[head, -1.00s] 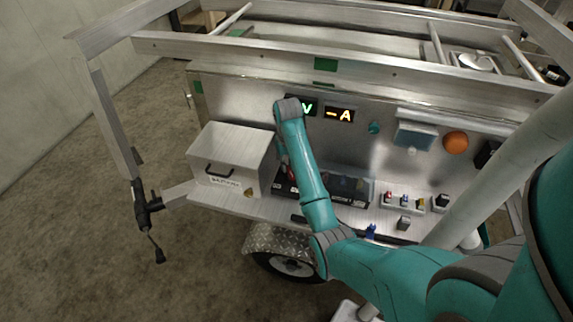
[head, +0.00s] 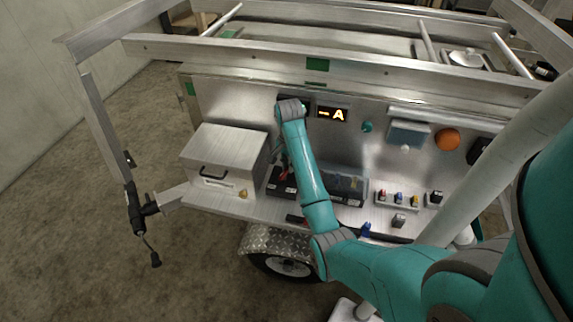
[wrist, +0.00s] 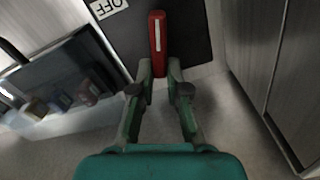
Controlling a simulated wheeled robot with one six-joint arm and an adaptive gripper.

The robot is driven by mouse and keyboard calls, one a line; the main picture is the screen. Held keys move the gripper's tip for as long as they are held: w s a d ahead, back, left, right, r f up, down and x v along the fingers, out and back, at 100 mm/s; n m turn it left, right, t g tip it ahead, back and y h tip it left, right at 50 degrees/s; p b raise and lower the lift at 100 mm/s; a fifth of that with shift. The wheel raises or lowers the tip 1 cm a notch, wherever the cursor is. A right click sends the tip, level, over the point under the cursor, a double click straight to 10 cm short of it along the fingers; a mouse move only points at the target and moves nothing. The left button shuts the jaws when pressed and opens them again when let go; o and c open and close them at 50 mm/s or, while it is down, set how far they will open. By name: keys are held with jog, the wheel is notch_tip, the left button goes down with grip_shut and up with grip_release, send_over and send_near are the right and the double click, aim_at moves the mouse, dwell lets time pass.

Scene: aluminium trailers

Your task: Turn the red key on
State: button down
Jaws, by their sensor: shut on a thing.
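The red key (wrist: 157,42) shows in the wrist view as an upright red bar with a pale stripe, in front of a dark plate (wrist: 190,45). A white label reading OFF (wrist: 108,7) is at the plate's upper left and appears upside down. My gripper (wrist: 159,72) is shut on the lower end of the red key, one finger on each side.
A metal box (head: 228,158) with a black handle stands left of my arm. Black batteries (head: 345,188) sit on the shelf. An amber display (head: 332,114) and an orange knob (head: 447,139) are on the panel. Small coloured switches (head: 398,197) are at the right.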

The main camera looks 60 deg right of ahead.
jog(key=shift+s+a+f+m, duration=0.1)
jog(key=shift+s+m, duration=0.1)
jog(key=shift+m, duration=0.75)
jog(key=shift+s+m, duration=0.2)
jog(key=shift+m, duration=0.75)
jog(key=c, duration=1.2)
grip_release()
jog(key=shift+o, duration=0.2)
